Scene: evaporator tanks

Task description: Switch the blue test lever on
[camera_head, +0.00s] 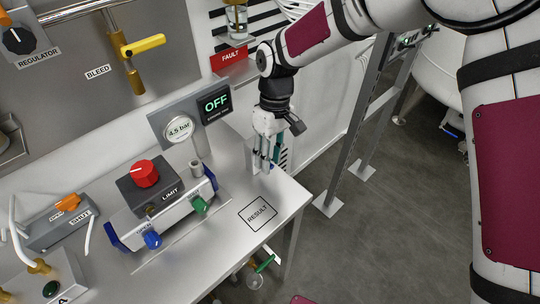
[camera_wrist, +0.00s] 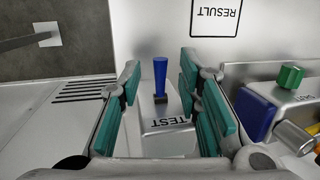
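The blue test lever (camera_wrist: 160,74) stands up from a small metal box labelled TEST (camera_wrist: 165,138) in the wrist view. My gripper (camera_head: 266,158) points down over the right end of the bench in the head view. In the wrist view its teal finger pads lie on both sides of the lever, with a gap on each side. The gripper is open and holds nothing. In the head view the lever is hidden by my gripper. A small black display (camera_head: 215,103) reads OFF in green.
A RESULT square (camera_head: 258,214) marks the bench front. To the left stand a red LIMIT knob (camera_head: 144,173), a green knob (camera_head: 200,205), a blue knob (camera_head: 152,240) and a gauge (camera_head: 179,129) reading 4.5 bar. A metal post (camera_head: 358,110) stands right of the bench.

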